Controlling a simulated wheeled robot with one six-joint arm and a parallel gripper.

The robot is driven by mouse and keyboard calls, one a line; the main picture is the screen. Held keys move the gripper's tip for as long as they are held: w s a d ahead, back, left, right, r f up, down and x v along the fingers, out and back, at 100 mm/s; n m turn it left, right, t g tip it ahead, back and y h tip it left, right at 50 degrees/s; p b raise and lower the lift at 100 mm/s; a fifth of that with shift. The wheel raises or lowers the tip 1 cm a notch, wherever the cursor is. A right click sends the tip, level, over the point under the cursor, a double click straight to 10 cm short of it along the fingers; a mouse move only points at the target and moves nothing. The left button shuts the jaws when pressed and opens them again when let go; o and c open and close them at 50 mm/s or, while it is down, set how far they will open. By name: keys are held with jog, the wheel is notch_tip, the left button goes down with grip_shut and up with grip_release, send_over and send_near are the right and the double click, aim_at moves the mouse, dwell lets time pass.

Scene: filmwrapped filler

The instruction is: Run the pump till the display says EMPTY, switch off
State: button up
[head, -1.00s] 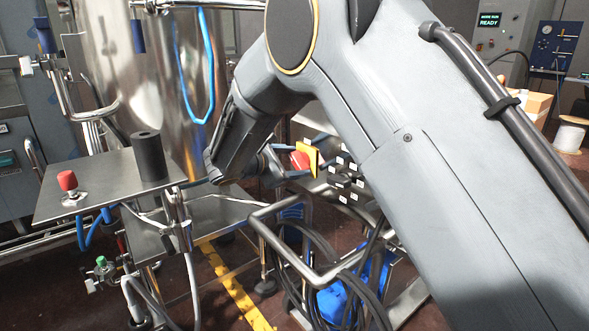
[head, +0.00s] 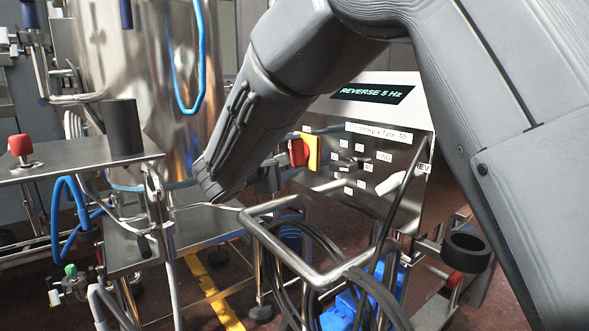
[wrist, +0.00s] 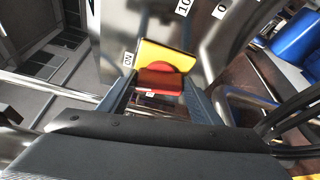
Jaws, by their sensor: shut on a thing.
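The pump's control box (head: 415,118) stands right of centre in the head view. Its display (head: 372,93) reads "REVERSE 5 Hz" in green. A red rotary switch (head: 298,152) on a yellow plate (head: 313,152) is on the box's left side. The red knob also shows in the wrist view (wrist: 160,80), in front of its yellow plate (wrist: 165,56), with an "ON" label to its left. My gripper (wrist: 160,92) is shut on the red knob, one finger on each side. In the head view my arm hides part of the box's upper left.
A steel table (head: 70,160) with a red mushroom button (head: 20,147) is left. A shiny tank (head: 150,80) stands behind.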

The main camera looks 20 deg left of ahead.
jog(key=shift+f+m+b, duration=0.25)
jog(key=shift+m+b, duration=0.25)
jog(key=shift+b, duration=0.55)
jog(key=shift+r+t+b, duration=0.1)
jog(key=shift+t+b, duration=0.2)
jog(key=shift+b, duration=0.1)
jog(key=o, duration=1.1)
jog(key=shift+p+v, duration=0.8)
jog(key=shift+v, duration=3.1)
jog(key=shift+r, duration=0.1)
